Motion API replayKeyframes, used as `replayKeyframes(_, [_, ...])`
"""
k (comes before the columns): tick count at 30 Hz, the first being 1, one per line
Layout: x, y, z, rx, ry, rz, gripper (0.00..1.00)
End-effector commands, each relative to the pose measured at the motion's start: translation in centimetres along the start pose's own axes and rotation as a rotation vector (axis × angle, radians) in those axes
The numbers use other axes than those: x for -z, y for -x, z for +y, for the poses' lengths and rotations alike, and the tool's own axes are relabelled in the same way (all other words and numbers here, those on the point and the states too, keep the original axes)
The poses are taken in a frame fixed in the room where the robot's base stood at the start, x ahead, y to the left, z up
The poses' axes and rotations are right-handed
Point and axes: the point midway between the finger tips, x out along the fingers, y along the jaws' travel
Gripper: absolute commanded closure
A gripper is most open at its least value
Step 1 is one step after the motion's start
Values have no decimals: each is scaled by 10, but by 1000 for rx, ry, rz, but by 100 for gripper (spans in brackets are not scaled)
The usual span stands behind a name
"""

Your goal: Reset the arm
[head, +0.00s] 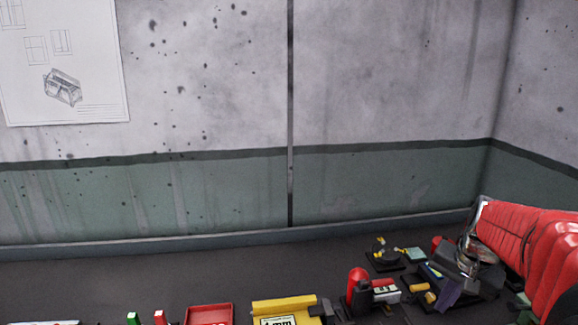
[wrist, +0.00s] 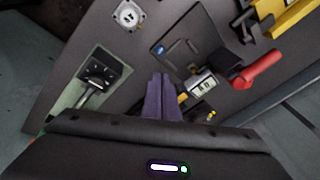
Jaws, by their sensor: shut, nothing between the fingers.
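My arm, with red covers, reaches in from the right edge of the head view, low over the dark floor area. My gripper (head: 449,298) hangs at its end, and its purple fingers point down among several small devices. In the wrist view my gripper (wrist: 161,82) shows two purple fingers side by side, closed together with nothing held. Below the fingertips is a dark panel (wrist: 130,50) bearing parts. How far the fingertips are above the panel cannot be told.
A red-handled part (wrist: 257,68) and a yellow part (wrist: 292,18) lie at upper right in the wrist view. A dark switch box (wrist: 98,72) is at left. In the head view are a yellow unit (head: 283,305) and a red tray (head: 209,313). A concrete wall (head: 210,80) stands behind.

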Motion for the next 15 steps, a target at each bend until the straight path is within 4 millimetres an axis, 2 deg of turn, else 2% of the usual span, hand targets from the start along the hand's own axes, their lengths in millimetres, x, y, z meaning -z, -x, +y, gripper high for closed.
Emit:
replayKeyframes(1, [-16,4,-5,-2,51,3,100])
replayKeyframes(3, [-34,8,-9,-8,119,9,100])
replayKeyframes(15, [-136,22,-21,-23,453,42,100])
